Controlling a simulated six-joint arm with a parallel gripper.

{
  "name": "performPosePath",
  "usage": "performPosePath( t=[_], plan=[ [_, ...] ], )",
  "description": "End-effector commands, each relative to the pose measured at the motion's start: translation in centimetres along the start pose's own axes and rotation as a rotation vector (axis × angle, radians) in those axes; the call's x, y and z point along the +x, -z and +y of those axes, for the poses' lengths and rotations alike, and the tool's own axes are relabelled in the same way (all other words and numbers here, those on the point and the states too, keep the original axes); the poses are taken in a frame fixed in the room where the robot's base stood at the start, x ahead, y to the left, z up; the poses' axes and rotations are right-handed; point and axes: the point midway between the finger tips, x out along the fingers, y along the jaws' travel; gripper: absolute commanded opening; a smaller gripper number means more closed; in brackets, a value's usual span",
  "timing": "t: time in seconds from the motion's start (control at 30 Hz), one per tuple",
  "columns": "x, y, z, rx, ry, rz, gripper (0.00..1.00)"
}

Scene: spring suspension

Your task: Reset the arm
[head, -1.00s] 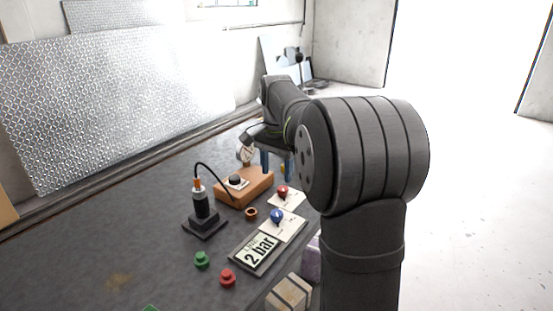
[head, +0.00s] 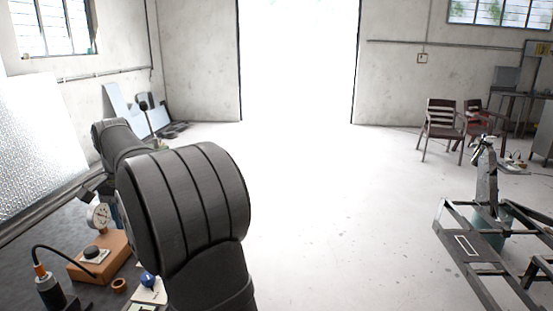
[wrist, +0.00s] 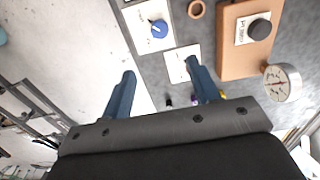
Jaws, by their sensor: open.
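In the wrist view my gripper (wrist: 160,88) is open, its two blue fingers spread apart with nothing held between them. It hangs over the bench edge area, with a white card (wrist: 182,65) beyond and between the fingertips. In the head view my dark arm hides most of the gripper.
On the bench (head: 70,223) are an orange block with a black knob (head: 100,258), a pressure gauge (head: 98,216), a cabled black device (head: 48,290), a copper ring (head: 119,285) and a blue knob (head: 148,280). A metal frame (head: 480,240) stands at right. The middle floor is clear.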

Motion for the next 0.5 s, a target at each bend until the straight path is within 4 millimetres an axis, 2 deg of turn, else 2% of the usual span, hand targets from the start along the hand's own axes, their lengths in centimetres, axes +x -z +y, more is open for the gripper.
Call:
performPosePath(
  t=[0.17, 0.5],
  plan=[
    [2.8, -0.1, 0.1, 0.0, -0.004, -0.004, 0.55],
    [9.6, -0.1, 0.1, 0.0, -0.004, -0.004, 0.55]
  ],
)
